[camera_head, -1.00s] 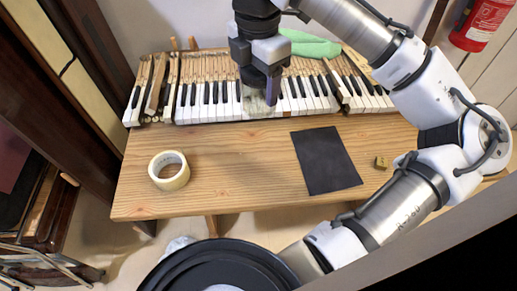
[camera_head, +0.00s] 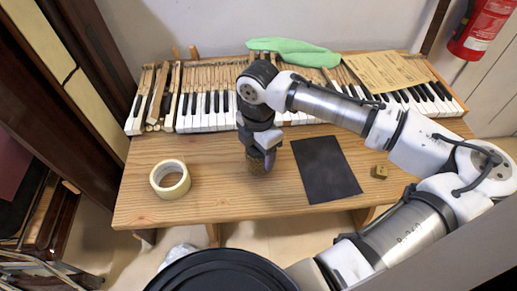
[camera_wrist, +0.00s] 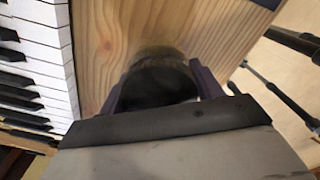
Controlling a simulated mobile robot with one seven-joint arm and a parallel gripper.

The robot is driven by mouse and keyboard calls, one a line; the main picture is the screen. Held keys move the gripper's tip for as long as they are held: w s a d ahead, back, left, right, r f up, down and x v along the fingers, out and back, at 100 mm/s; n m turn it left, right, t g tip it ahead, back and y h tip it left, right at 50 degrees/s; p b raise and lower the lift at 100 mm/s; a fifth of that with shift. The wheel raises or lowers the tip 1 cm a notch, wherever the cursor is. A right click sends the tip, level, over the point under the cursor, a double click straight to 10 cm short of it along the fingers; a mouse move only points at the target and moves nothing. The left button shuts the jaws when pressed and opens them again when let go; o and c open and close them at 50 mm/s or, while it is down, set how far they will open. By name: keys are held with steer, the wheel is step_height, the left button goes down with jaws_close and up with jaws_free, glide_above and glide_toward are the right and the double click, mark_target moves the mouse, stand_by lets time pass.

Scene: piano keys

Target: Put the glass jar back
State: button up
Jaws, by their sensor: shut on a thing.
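The glass jar (camera_head: 256,168) is a small see-through brownish cylinder, mostly hidden under my gripper in the head view. It is upright over the bare wood between the tape roll and the black sheet. My gripper (camera_head: 262,158) points down and is shut on the jar. In the wrist view my gripper (camera_wrist: 160,90) has one dark finger on each side of the jar's dark round top (camera_wrist: 160,82), with a strip of glass (camera_wrist: 158,53) beyond it. I cannot tell whether the jar's base touches the table.
Piano keys (camera_head: 205,123) line the back of the wooden table (camera_head: 210,200). A tape roll (camera_head: 160,187) lies left and a black sheet (camera_head: 325,170) right, with a small brass-coloured block (camera_head: 379,171) beyond. A green cloth (camera_head: 300,50) and a paper (camera_head: 387,72) lie behind.

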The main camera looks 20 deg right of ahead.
steer(key=shift+f, duration=0.2)
steer(key=shift+f, duration=0.15)
steer(key=o, duration=1.3)
steer(key=shift+c, duration=0.2)
step_height(320, 180, up, 12)
steer(key=shift+r, duration=0.25)
